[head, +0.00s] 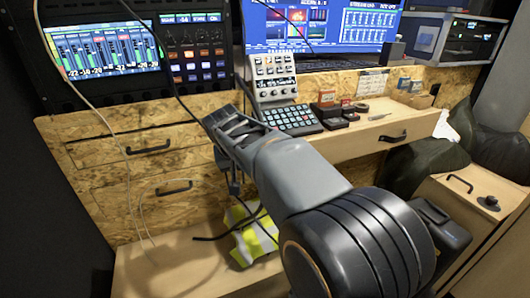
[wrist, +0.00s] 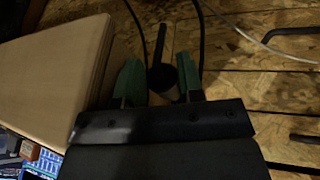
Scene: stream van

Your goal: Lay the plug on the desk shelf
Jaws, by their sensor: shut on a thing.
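My gripper (wrist: 160,80) is shut on the dark plug (wrist: 163,76), which sits between its two green fingers in the wrist view. Black cable runs up from near the plug in that view. In the head view my gripper (head: 226,160) hangs in front of the wooden drawer front, left of the desk shelf (head: 350,138), and its fingers are hard to make out. The plug cannot be told clearly there. The pale wood of the desk shelf also shows at the left of the wrist view (wrist: 50,72), beside and apart from the fingers.
A keypad (head: 292,120), dark small boxes (head: 326,110) and a paper card (head: 372,82) stand on or behind the shelf. Drawer handles (head: 150,147) stick out at the left. Loose cables and a yellow vest (head: 254,240) lie below.

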